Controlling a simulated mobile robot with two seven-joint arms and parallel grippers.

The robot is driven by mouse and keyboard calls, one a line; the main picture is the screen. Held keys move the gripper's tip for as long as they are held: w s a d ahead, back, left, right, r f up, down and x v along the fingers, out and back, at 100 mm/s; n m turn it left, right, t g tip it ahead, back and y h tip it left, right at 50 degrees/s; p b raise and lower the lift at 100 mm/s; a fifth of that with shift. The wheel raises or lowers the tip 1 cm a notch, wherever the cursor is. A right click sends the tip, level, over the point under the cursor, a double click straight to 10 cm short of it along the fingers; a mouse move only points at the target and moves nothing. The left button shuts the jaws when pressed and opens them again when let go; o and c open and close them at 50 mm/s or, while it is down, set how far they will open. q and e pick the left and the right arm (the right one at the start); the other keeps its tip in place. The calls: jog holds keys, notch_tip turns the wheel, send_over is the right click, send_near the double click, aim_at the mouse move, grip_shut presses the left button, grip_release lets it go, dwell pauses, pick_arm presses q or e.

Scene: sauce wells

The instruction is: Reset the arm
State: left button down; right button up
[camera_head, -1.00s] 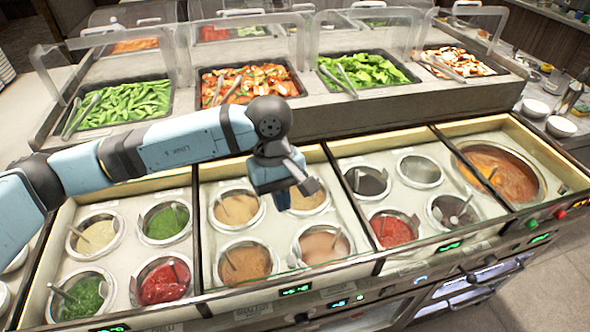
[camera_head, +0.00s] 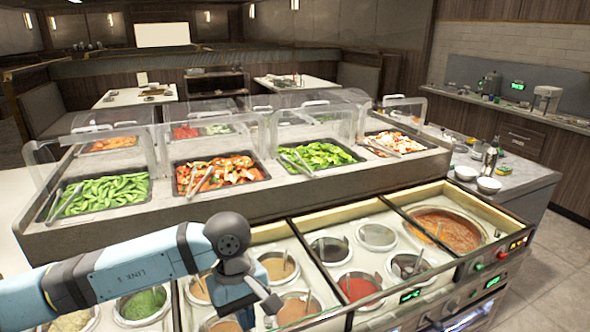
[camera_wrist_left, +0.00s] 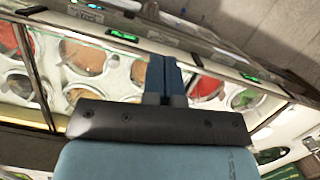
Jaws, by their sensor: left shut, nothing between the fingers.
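My left arm comes in from the left in the head view, with blue links and dark joints. My left gripper (camera_head: 262,302) hangs over the sauce wells, above the compartment with tan and brown sauces. In the left wrist view its two blue fingers (camera_wrist_left: 163,78) are together with nothing between them. The gripper hides part of the wells below it. My right gripper is not in either view.
The sauce counter holds a red sauce well (camera_head: 358,287) and a large orange-brown soup well (camera_head: 447,229). Behind it, clear guards stand over trays of green pods (camera_head: 105,194) and chopped red vegetables (camera_head: 215,174). White bowls (camera_head: 489,185) stand at the right.

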pick_arm(q)
jog(key=s+d+r+n+g+h+p, duration=0.3)
jog(key=s+d+r+n+g+h, duration=0.25)
jog(key=s+d+n+h, duration=0.65)
jog(key=w+a+r+n+t+h+p, duration=0.15)
jog(key=w+n+t+h, duration=0.25)
jog(key=n+t, duration=0.5)
jog(key=w+a+n+t+h+p, duration=0.1)
jog(key=w+a+n+t+h, duration=0.2)
jog(key=n+t, duration=0.65)
jog(key=a+f+n+t+y+p, duration=0.1)
jog(key=a+f+n+t+y, duration=0.7)
jog(key=n, duration=1.2)
jog(key=s+a+f+n+g+y+p, duration=0.1)
jog(key=s+a+f+n+g+y, duration=0.3)
jog(key=f, duration=0.5)
jog(key=s+a+f+n+g+y+p, duration=0.1)
jog(key=s+a+f+n+g+y, duration=0.3)
jog(key=s+f+n, duration=0.4)
jog(key=shift+a+f+y, duration=0.7)
jog(key=shift+a+f, duration=0.1)
jog(key=shift+a, duration=0.4)
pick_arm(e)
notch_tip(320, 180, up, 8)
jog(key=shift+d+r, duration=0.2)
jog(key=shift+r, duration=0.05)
